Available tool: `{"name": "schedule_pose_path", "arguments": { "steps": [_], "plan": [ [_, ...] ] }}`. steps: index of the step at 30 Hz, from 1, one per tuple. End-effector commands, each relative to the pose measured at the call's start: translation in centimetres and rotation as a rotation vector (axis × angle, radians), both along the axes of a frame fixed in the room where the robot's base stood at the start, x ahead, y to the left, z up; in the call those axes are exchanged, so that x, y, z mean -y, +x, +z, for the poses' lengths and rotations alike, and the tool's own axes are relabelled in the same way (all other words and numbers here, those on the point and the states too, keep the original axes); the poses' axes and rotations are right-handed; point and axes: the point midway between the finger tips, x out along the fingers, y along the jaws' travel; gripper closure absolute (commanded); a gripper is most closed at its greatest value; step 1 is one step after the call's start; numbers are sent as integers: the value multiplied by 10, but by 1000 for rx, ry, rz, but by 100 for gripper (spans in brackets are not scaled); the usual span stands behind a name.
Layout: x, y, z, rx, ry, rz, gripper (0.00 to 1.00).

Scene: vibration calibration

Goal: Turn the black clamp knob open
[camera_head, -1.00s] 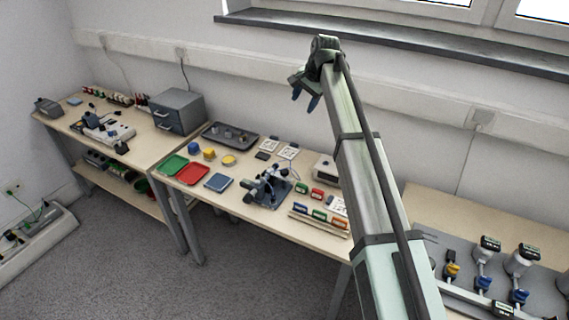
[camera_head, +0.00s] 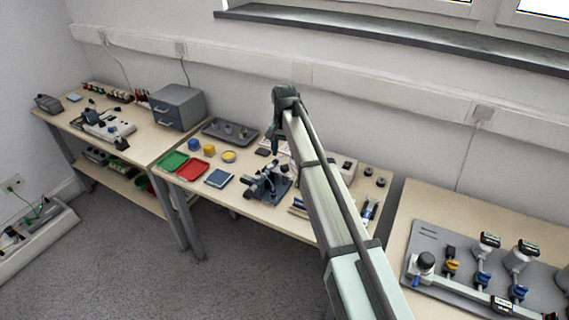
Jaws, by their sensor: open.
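My gripper (camera_head: 274,148) hangs at the end of my raised arm, over the back part of the middle bench, with its fingers pointing down. It is open and holds nothing that I can see. A dark device with several small black parts (camera_head: 262,186) stands on a blue-grey base plate (camera_head: 282,188) on that bench, below and slightly left of the gripper in the picture. I cannot tell at this size which black part is the clamp knob.
Red (camera_head: 195,173) and green (camera_head: 173,162) trays, a blue pad (camera_head: 219,178) and a grey tray (camera_head: 217,138) lie left of the device. A grey drawer cabinet (camera_head: 177,108) stands behind. My arm hides part of the middle bench's right side.

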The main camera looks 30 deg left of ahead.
Motion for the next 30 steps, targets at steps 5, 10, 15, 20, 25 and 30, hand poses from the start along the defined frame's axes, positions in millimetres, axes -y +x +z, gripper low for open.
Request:
{"name": "schedule_pose_path", "arguments": {
  "steps": [5,10,15,20,25,30],
  "plan": [
    [0,0,-29,-1,0,-1,40],
    [0,0,-47,-1,0,-1,40],
    [0,0,-56,1,1,-1,40],
    [0,0,-58,1,1,-1,40],
    [0,0,-58,1,1,-1,41],
    [0,0,-57,1,1,-1,57]
  ]
}}
